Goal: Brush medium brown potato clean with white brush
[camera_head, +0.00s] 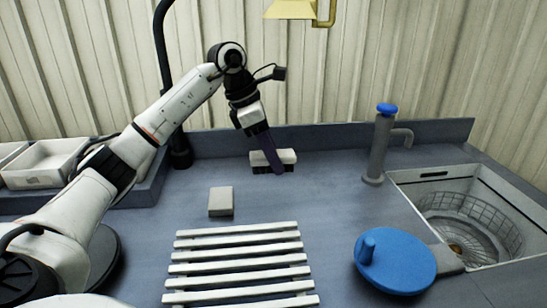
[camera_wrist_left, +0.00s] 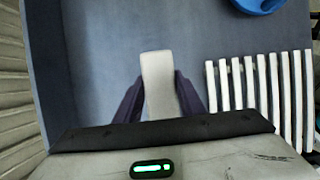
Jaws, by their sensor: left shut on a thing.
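The white brush (camera_head: 288,156) has a pale back and dark bristles facing down, near the back of the counter. My left gripper (camera_head: 272,160) reaches down from above and is shut on the brush. The brush also shows in the left wrist view (camera_wrist_left: 159,82), between the two dark purple fingers (camera_wrist_left: 160,100). I cannot tell whether the bristles touch the counter. I see no brown potato in either view. My right gripper is not in view.
A small grey-beige block (camera_head: 221,202) lies behind a white slatted rack (camera_head: 235,267). A blue disc with a knob (camera_head: 396,262) is at front right. A tap (camera_head: 379,145) stands by a sink with a wire basket (camera_head: 465,212). White trays (camera_head: 37,178) are at left.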

